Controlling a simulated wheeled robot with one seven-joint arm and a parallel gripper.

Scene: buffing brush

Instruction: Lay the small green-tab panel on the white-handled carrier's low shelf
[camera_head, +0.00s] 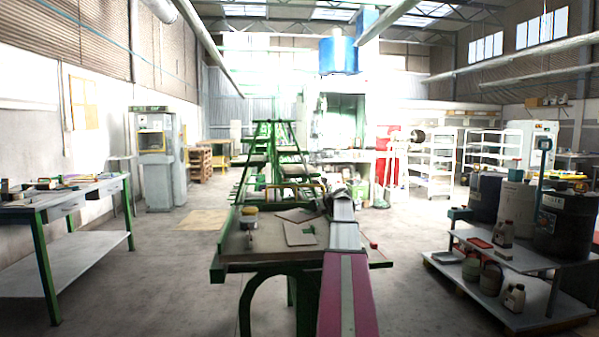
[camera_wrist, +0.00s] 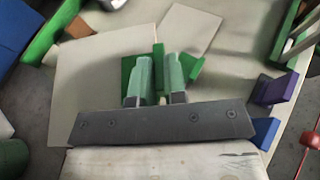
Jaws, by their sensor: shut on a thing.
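My gripper (camera_wrist: 158,62) is shut on the green tab (camera_wrist: 192,66) of a pale, flat panel (camera_wrist: 85,85) in the wrist view. The panel's outline is partly hidden by the gripper body. A second pale panel (camera_wrist: 190,28) lies just beyond the fingertips. In the head view, pale panels (camera_head: 300,233) lie on the middle bench, and my arm reaches over its right side; the fingers are too small to make out there. I cannot pick out the white-handled carrier or its low shelf with certainty.
A two-shelf cart (camera_head: 550,266) with drums and bottles is at right, a workbench (camera_head: 100,191) at left.

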